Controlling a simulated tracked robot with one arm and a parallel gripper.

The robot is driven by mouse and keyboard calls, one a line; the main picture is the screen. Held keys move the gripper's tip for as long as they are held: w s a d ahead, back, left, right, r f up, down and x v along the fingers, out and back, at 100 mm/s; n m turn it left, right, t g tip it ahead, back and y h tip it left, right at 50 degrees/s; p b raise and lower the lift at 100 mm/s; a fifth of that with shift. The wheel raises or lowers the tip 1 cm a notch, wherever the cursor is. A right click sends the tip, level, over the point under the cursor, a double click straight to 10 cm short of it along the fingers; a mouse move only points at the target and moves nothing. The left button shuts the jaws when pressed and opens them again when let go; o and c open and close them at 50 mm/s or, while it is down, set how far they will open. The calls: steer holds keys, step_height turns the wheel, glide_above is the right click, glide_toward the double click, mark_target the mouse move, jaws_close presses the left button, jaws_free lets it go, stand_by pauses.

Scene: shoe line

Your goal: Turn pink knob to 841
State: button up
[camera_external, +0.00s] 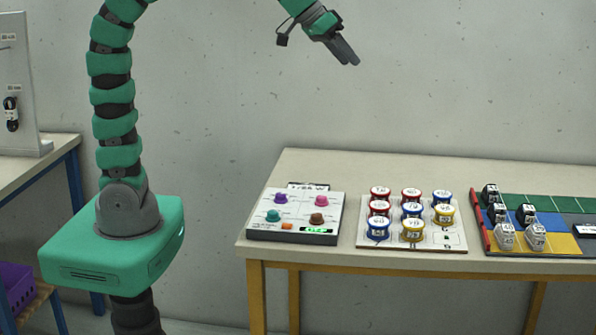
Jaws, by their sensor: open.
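The pink knob (321,200) sits at the upper right of a white-topped control panel (296,216) on the left end of the table. A purple knob (281,198), a teal knob (273,216) and a brown knob (318,218) share the panel. A small green-lit display (317,230) is at its front right; its digits are too small to read. My gripper (352,60) is open and empty, high above the table, up and to the right of the panel. It touches nothing.
Right of the panel, a white board (450,237) holds several red, blue and yellow round containers. Farther right, a coloured mat (562,243) holds several black and grey shoe-like items. The space above the table is clear. Another table (50,150) stands at far left.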

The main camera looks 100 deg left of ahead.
steer(key=s+a+f+n+g+b, duration=0.1)
steer(key=a+f+n+g, duration=0.15)
steer(key=f, duration=0.45)
steer(key=s+a+f+n+g, duration=0.15)
steer(key=a+f, duration=0.25)
steer(key=f, duration=0.4)
steer(key=n+g+h+b, duration=0.1)
steer(key=n+g+h, duration=0.1)
steer(key=g, duration=0.2)
glide_toward(322, 197)
step_height(322, 197, down, 8)
steer(key=shift+s+f+b, duration=0.1)
steer(key=shift+s+b, duration=0.05)
steer(key=shift+b, duration=0.65)
steer(key=c, duration=1)
